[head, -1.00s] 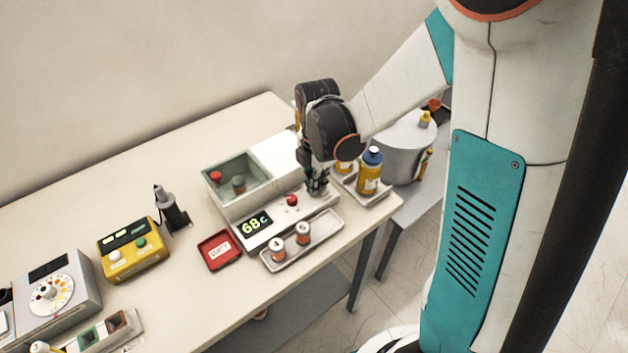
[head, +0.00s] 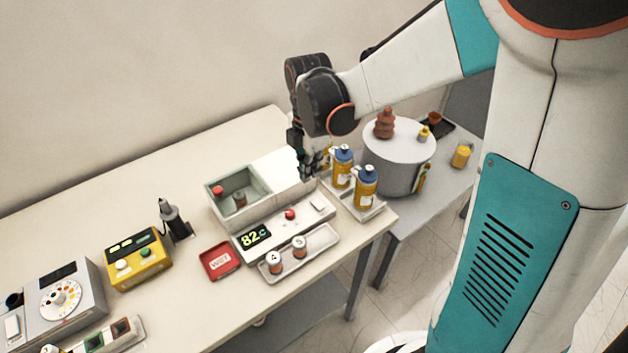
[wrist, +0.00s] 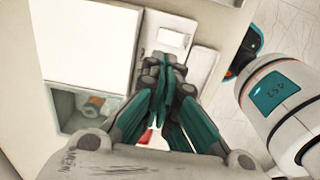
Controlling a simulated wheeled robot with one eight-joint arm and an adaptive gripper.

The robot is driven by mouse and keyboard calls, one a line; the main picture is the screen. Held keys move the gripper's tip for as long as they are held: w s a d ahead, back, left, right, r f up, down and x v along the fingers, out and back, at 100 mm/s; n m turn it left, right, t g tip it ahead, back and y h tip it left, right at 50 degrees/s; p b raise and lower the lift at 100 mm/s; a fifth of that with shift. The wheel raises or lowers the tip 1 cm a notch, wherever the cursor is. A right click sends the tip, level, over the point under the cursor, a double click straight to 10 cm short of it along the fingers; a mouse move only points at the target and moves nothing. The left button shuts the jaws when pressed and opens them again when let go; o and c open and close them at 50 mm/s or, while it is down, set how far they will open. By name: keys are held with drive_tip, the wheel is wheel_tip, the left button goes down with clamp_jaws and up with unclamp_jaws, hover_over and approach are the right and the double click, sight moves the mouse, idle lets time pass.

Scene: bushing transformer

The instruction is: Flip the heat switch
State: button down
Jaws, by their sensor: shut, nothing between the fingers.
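The heated bath unit (head: 222,215) stands on the table, with a green-grey open basin and a front panel. Its display (head: 255,234) reads 82c. A red knob (head: 290,214) sits on the panel, and right of it is a small white switch (head: 318,203), which I take for the heat switch. The switch also shows just beyond my fingertips in the wrist view (wrist: 171,39); its position is too small to tell. My gripper (head: 307,170) is shut and empty, above the right end of the unit, behind and apart from the switch in the head view.
A tray with two small vials (head: 299,247) lies in front. A grey drum (head: 398,165) stands farther right. A red dish (head: 220,262) and yellow box (head: 138,260) are left.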

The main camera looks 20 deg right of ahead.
drive_tip(key=shift+w+d+r+p, duration=0.1)
drive_tip(key=shift+w+r+p, duration=0.1)
drive_tip(key=shift+r, duration=0.85)
drive_tip(key=shift+w+r+p, duration=0.1)
drive_tip(key=shift+r+p, duration=0.05)
drive_tip(key=shift+r, duration=0.85)
drive_tip(key=shift+s, duration=0.1)
